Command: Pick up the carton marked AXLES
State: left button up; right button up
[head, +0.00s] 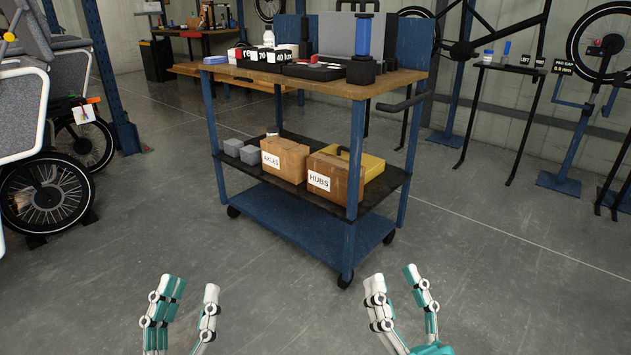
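The carton marked AXLES (286,158) is a brown cardboard box with a white label on its front. It stands on the dark middle shelf (235,164) of a blue cart (355,160). A second brown carton, marked HUBS (331,178), stands close to its right. My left gripper (190,290) is open and empty at the lower left. My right gripper (394,280) is open and empty at the lower right. Both appear low in front of the cart, apart from the cartons.
Small grey boxes (241,150) sit left of the AXLES carton, and a yellow case (371,165) sits behind HUBS. The cart's wooden top (385,84) overhangs the shelf. A blue corner post (356,160) stands at the front. Grey floor (480,290) around is clear.

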aim_at(285, 159)
jog(key=i+j+z, duration=0.1)
jog(key=z, duration=0.3)
jog(key=i+j+z, duration=0.1)
jog(key=z, duration=0.35)
jog(key=i+j+z, duration=0.1)
jog(key=j+z, duration=0.15)
jog(key=z, duration=0.15)
jog(key=i+j+z, duration=0.2)
jog(key=j+z, duration=0.15)
jog(key=j, duration=1)
jog(key=j+z, duration=0.35)
jog(key=j, duration=1)
jog(key=i+j, duration=0.1)
jog(key=j, duration=0.6)
jog(key=i+j, duration=0.15)
jog(key=j, duration=0.2)
jog(key=i, duration=0.3)
